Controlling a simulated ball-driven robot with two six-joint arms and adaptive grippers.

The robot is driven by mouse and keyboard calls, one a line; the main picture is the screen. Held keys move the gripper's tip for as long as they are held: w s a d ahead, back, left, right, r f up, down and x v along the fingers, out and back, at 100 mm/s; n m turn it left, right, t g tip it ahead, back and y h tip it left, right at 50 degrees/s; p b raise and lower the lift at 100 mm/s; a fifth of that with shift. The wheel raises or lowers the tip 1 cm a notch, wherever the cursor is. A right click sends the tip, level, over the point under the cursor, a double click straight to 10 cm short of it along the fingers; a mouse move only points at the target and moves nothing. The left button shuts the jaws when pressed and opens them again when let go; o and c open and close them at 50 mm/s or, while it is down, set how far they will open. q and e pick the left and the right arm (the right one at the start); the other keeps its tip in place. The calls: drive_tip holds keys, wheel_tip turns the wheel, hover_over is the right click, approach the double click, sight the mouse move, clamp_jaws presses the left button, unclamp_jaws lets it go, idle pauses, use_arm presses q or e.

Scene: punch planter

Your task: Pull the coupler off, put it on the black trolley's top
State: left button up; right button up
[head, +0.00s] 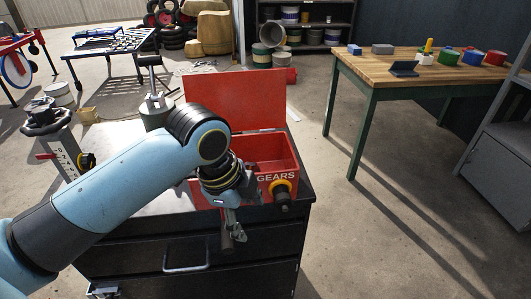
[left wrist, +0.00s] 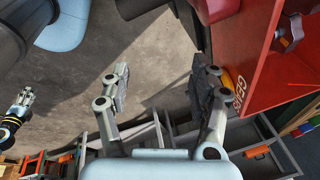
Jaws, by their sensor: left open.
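The black trolley (head: 130,265) stands in front of me with a red box (head: 265,155) marked GEARS on its top. A dark coupler (head: 282,199) with a yellow ring sticks out of the box's front face. My left gripper (head: 236,232) is open in front of the trolley, a little left of and below the coupler. In the left wrist view both fingers (left wrist: 160,85) are apart with nothing between them. A yellow ring (left wrist: 229,80) shows beside the right-hand finger there; that finger hides part of it. What looks like my right gripper (left wrist: 19,100) is small at the left edge.
The box's red lid stands open. Left of the box the trolley's top (head: 110,165) has bare room, partly hidden by my arm.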

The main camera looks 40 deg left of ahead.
sight(280, 193)
use_arm(q)
drive_tip(key=w+r+m+h, duration=0.1)
drive_tip(key=w+r+m, duration=0.7)
drive_tip(key=m, duration=0.5)
drive_tip(key=shift+m, duration=0.3)
drive_tip(key=x, duration=0.6)
drive_tip(key=s+x, duration=0.1)
drive_tip(key=x, duration=0.2)
drive_tip(key=shift+f, duration=0.35)
drive_tip(key=shift+c, duration=0.4)
clamp_jaws()
